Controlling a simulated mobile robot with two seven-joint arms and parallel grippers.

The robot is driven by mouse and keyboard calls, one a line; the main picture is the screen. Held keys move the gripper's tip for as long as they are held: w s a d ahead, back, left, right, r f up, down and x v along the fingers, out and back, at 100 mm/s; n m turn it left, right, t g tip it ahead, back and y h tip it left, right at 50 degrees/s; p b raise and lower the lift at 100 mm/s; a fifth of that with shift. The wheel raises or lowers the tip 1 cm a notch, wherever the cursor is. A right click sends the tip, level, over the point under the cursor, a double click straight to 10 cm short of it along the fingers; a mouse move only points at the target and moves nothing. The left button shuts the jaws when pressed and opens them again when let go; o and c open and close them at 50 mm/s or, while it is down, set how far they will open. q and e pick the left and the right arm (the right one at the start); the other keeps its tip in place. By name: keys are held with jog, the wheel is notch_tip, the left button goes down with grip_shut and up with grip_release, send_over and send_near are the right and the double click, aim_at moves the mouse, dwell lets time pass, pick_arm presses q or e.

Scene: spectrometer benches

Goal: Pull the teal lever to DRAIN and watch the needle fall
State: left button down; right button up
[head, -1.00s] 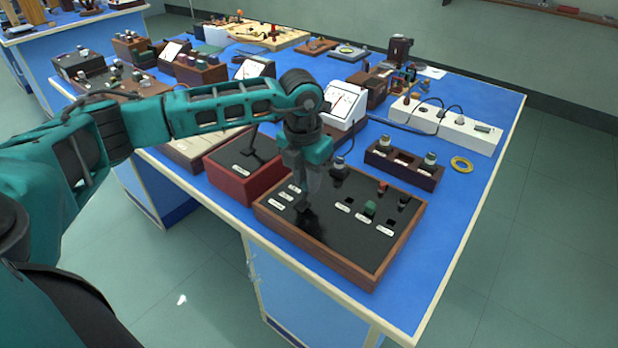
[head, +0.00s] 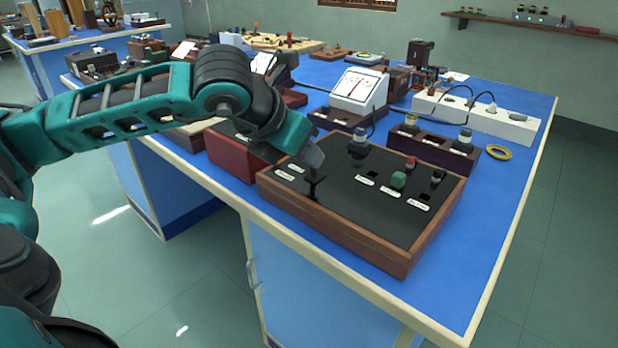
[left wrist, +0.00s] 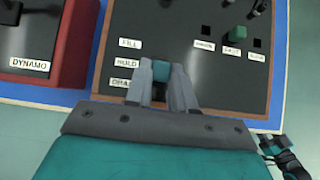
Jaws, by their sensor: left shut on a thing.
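The black panel in a wooden frame (head: 340,235) lies at the table's front corner. My left gripper (head: 312,160) leans over its left part and is shut on the teal lever's grip (left wrist: 162,70), which shows between the fingertips in the left wrist view. The lever's lower part shows dark below the fingers in the head view. FILL (left wrist: 130,43), HOLD (left wrist: 126,62) and DRAIN (left wrist: 124,82) labels stand left of the fingers; DRAIN is partly covered. A white-faced meter (head: 358,88) stands behind the panel; its reading is too small to tell.
A red box labelled DYNAMO (left wrist: 35,45) stands left of the panel. A green knob (head: 398,180) and a red one (head: 411,162) are on the panel's right. A yellow ring (head: 498,153) lies on clear blue table at the right.

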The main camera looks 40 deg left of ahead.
pick_arm(q)
jog(key=s+f+t+b, duration=0.1)
jog(key=b, duration=0.1)
jog(key=shift+b, duration=0.35)
jog(key=shift+s+t+b, duration=0.3)
jog(key=shift+t+b, duration=0.35)
jog(key=shift+t, duration=0.15)
pick_arm(e)
jog(key=shift+w+a+f+y, duration=0.2)
jog(key=shift+a+f, duration=0.2)
jog(key=shift+f, duration=0.2)
jog(key=shift+w+a+f+y, duration=0.1)
jog(key=shift+w+a+f, duration=0.05)
jog(key=shift+a+f, duration=0.35)
jog(key=shift+f, duration=0.1)
pick_arm(q)
jog(key=c, duration=1)
grip_release()
jog(key=shift+o, duration=0.2)
jog(key=shift+r, duration=0.1)
